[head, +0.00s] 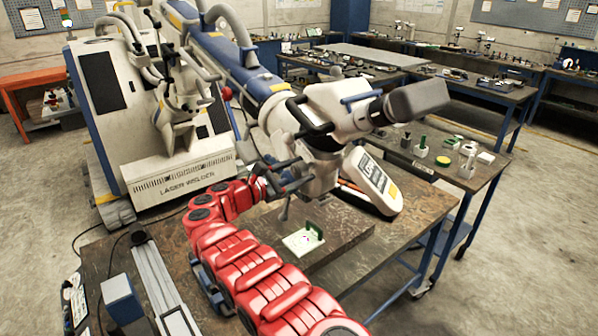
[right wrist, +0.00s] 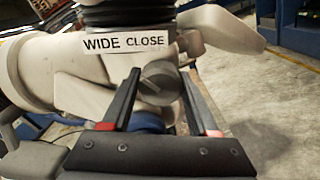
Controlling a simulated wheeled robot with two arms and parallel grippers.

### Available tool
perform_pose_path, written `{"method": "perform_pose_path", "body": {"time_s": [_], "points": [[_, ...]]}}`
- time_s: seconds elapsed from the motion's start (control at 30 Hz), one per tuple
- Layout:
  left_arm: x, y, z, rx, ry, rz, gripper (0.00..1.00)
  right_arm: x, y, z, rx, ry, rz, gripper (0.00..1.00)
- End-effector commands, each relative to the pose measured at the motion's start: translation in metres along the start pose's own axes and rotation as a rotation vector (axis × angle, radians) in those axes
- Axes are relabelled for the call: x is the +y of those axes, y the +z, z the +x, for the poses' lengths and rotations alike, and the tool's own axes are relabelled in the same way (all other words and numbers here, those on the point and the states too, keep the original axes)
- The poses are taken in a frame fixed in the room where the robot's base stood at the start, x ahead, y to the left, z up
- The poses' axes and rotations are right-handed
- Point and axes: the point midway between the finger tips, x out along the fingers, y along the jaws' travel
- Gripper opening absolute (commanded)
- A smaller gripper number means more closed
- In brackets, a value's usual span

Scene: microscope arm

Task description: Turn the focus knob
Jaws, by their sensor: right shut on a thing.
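The focus knob (right wrist: 160,82) is a small round grey dial with a raised ridge, on the side of the pale microscope head. It shows in the right wrist view just below a "WIDE CLOSE" label (right wrist: 123,43). My right gripper (right wrist: 160,85) has one dark finger on each side of the knob and is shut on it. In the head view, my red right arm reaches up from the bottom, and its gripper (head: 292,175) meets the microscope head (head: 335,115) from the left. The knob cannot be made out there. My left gripper is not in view.
A brown worktable (head: 415,215) stands below, with a small white card and green piece (head: 303,239) on it. A laser welder cabinet (head: 180,172) stands at left.

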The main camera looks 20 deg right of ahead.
Motion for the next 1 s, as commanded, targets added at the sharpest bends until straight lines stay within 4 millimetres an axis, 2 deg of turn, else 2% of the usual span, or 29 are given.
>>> {"method": "perform_pose_path", "body": {"time_s": [0.2,0.5,1.0], "points": [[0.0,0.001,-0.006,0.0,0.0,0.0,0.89,0.0,-0.001,0.001,0.0,0.0,0.165,0.04],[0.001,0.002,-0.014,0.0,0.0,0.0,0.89,-0.001,-0.002,0.001,-0.001,0.0,0.323,0.04],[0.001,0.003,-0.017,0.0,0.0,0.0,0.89,0.0,0.0,0.0,0.0,0.0,0.382,0.04]]}}
